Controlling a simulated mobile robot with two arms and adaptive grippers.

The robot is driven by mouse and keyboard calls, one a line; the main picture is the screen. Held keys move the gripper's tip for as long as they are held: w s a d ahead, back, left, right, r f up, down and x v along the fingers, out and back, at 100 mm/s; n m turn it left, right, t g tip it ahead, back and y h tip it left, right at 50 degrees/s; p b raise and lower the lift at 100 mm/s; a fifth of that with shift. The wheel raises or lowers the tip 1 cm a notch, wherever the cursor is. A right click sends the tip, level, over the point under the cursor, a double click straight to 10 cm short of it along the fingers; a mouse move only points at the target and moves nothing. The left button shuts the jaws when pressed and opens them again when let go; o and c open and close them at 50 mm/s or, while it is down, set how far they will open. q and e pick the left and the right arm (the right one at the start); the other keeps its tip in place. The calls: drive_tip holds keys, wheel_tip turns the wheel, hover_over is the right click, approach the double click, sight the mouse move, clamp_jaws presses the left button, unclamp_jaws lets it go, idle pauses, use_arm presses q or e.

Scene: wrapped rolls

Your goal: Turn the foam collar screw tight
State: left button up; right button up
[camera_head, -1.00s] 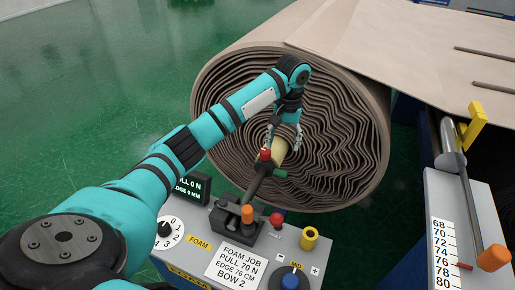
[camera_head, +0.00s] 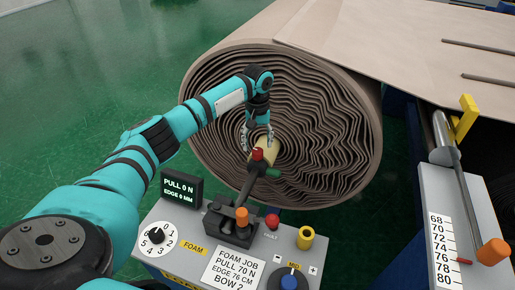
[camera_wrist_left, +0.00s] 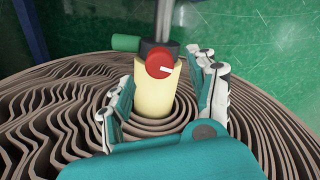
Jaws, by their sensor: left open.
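The collar screw, a red knob (camera_head: 258,154) with a white mark, sits on a black collar (camera_wrist_left: 151,48) at the end of the pale yellow foam core (camera_head: 267,148). My left gripper (camera_head: 257,138) is open just above the knob. In the left wrist view its fingers (camera_wrist_left: 166,76) stand on either side of the knob and core, apparently apart from both. My right gripper is not in view.
A green handle (camera_head: 272,173) sticks out beside the collar. A large wrinkled brown roll (camera_head: 340,130) surrounds the core. In front is a grey console (camera_head: 165,243) with a display (camera_head: 180,189) reading PULL 0 N, a dial (camera_head: 157,237) and an orange knob (camera_head: 241,217).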

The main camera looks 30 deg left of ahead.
sight(258, 150)
use_arm(q)
wheel_tip(258, 150, down, 4)
drive_tip(key=shift+r, duration=0.2)
drive_tip(key=shift+f, duration=0.35)
drive_tip(key=shift+c, duration=0.3)
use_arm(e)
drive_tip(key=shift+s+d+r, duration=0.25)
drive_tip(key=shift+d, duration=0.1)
use_arm(q)
drive_tip(key=c, duration=1.1)
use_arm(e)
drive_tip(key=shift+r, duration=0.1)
use_arm(q)
drive_tip(key=shift+p, duration=0.35)
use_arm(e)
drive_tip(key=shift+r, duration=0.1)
